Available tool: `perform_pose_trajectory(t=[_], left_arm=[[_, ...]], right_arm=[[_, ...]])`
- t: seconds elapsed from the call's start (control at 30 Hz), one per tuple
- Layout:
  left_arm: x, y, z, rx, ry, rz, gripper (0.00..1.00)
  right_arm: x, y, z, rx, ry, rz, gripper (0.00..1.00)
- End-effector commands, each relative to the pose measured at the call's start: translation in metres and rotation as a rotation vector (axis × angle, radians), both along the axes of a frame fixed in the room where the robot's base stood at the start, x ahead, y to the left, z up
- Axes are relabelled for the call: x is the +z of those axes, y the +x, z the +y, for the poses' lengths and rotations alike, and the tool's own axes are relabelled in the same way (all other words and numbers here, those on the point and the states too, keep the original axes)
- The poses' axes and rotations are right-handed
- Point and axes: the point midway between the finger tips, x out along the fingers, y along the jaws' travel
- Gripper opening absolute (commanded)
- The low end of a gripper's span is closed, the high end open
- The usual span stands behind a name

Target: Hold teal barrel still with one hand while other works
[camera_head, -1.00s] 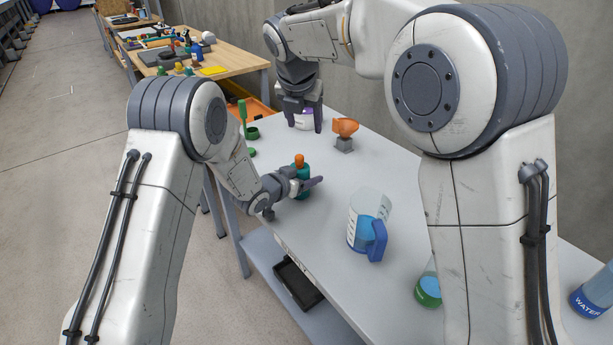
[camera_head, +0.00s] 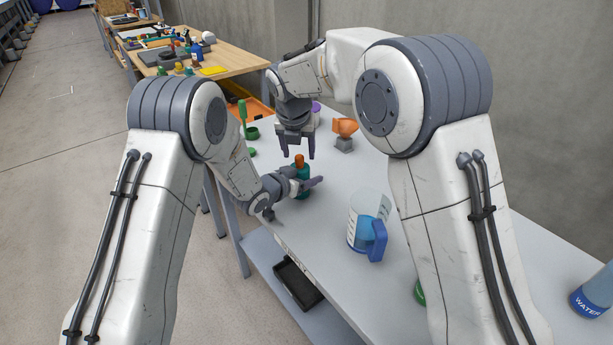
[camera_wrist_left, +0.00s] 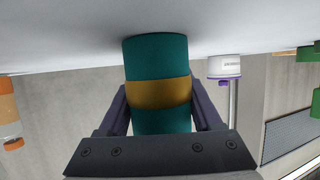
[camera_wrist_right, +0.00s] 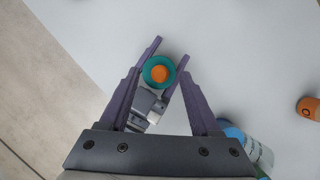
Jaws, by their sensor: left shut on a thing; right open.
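The teal barrel (camera_head: 303,191) stands upright on the grey-white table, with an orange knob (camera_head: 299,161) on its top. In the left wrist view the barrel (camera_wrist_left: 157,60) shows a gold band around its middle. My left gripper (camera_head: 312,186) is shut on the barrel from the side, low over the table. My right gripper (camera_head: 297,154) is open and points down just above the orange knob. In the right wrist view the barrel's round teal top (camera_wrist_right: 147,75) and the orange knob (camera_wrist_right: 158,74) lie between the spread fingertips, seen from above.
A blue-handled measuring jug (camera_head: 368,228) stands nearer. A white and purple container (camera_head: 317,112) is partly hidden behind my right gripper. Green pieces (camera_head: 251,133) lie at the far left table edge.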

Motion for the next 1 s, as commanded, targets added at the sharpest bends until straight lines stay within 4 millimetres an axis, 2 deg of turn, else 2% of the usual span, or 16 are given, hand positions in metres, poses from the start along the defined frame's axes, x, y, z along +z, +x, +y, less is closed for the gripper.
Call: perform_pose_trajectory(t=[0.23,0.63,0.8,0.87,0.9,0.97,1.0], left_arm=[[0.001,0.000,0.000,0.000,-0.001,-0.001,0.02],[0.001,0.000,0.000,0.000,-0.001,-0.001,0.02],[0.001,0.000,0.000,0.000,-0.001,-0.001,0.02],[0.001,0.000,0.000,0.000,-0.001,-0.001,0.02],[0.001,0.000,0.000,0.000,-0.001,-0.001,0.02],[0.001,0.000,0.000,0.000,-0.001,-0.001,0.02],[0.001,0.000,0.000,0.000,-0.001,-0.001,0.02]], right_arm=[[-0.022,0.009,-0.001,0.000,0.000,0.000,0.64],[-0.026,0.011,-0.002,-0.001,0.001,-0.001,0.64],[-0.026,0.011,-0.002,-0.001,0.001,-0.001,0.00],[-0.026,0.011,-0.002,-0.001,0.001,-0.001,0.00],[-0.026,0.011,-0.002,-0.001,0.001,-0.001,0.20],[-0.025,0.011,-0.002,-0.001,0.001,-0.001,0.00],[-0.025,0.011,-0.002,-0.001,0.001,-0.001,0.00]])
